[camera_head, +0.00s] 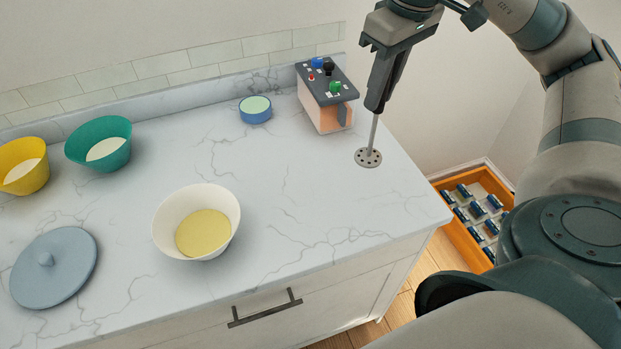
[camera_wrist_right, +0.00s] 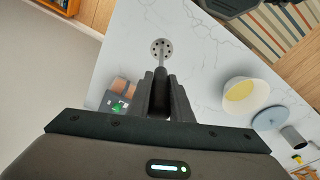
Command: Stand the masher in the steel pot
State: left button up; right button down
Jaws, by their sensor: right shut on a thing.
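The masher has a thin steel shaft and a round perforated disc (camera_head: 368,157). My right gripper (camera_head: 377,104) is shut on its upper part and holds it upright, disc down, over the right end of the counter. Whether the disc touches the counter I cannot tell. In the right wrist view the disc (camera_wrist_right: 161,48) shows beyond the fingertips (camera_wrist_right: 160,82). I see no clear steel pot in the head view. A dark grey cylinder (camera_wrist_right: 292,137) at the right of the wrist view is too small to identify. My left gripper is not in view.
On the marble counter (camera_head: 300,215) are a white bowl (camera_head: 166,222), a blue-grey lid (camera_head: 53,267), teal (camera_head: 119,150) and yellow (camera_head: 30,180) bowls, a small blue dish (camera_head: 256,117) and a button box (camera_head: 318,105). An orange crate (camera_head: 465,247) is below, right. The counter's middle is clear.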

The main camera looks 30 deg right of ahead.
jog(key=shift+w+a+f, duration=0.15)
jog(key=shift+w+a, duration=0.15)
jog(key=shift+w, duration=0.05)
jog(key=w+a+f+p, duration=0.5)
jog(key=w+a+f, duration=0.1)
jog(key=w+a, duration=0.1)
jog(key=shift+w+a+f, duration=0.25)
jog(key=shift+w+f, duration=0.15)
jog(key=shift+w, duration=0.1)
jog(key=shift+p, duration=0.35)
notch_tip(320, 180, down, 4)
jog(key=shift+p, duration=1.1)
